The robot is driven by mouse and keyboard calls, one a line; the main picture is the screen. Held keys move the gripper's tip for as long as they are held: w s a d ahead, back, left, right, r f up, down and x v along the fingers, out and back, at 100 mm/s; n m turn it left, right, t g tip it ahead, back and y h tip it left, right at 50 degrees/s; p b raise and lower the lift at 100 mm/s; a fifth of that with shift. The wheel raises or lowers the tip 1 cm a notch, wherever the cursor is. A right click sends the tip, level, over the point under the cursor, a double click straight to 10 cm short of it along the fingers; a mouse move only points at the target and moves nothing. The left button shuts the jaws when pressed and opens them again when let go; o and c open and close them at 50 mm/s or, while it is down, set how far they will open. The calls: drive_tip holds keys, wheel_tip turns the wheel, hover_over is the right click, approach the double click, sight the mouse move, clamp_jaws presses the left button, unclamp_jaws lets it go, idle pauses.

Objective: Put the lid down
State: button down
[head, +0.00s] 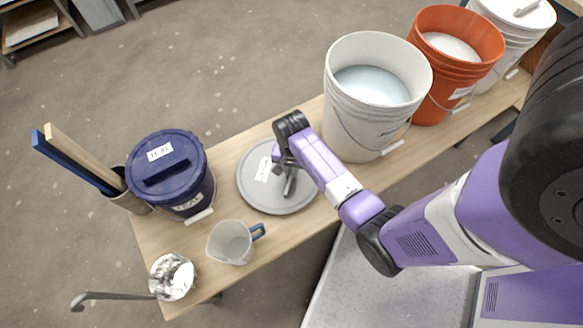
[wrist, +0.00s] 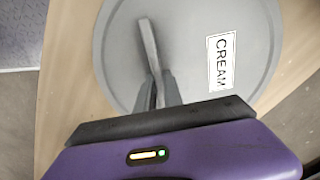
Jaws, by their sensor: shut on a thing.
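The grey round lid (head: 260,195) has a white label and a bar handle, and it is over the wooden bench between the navy bucket and the open white bucket. In the wrist view the lid (wrist: 190,30) fills the upper middle, and its label reads CREAM. My gripper (head: 287,180) is above the lid, shut on its bar handle. In the wrist view my gripper's fingers (wrist: 157,92) pinch the near end of the handle (wrist: 149,45). The lid looks flat. I cannot tell whether it touches the bench.
The bench (head: 225,160) holds a lidded navy TEAL bucket (head: 197,192), a grey jug (head: 230,245), a metal can (head: 172,277) and a holder (head: 135,200) with sticks. An open white bucket (head: 350,118), an open orange bucket (head: 425,100) and a lidded white bucket (head: 515,40) stand right.

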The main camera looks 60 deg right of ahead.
drive_tip(key=c, duration=1.5)
unclamp_jaws()
drive_tip(key=shift+f, duration=0.1)
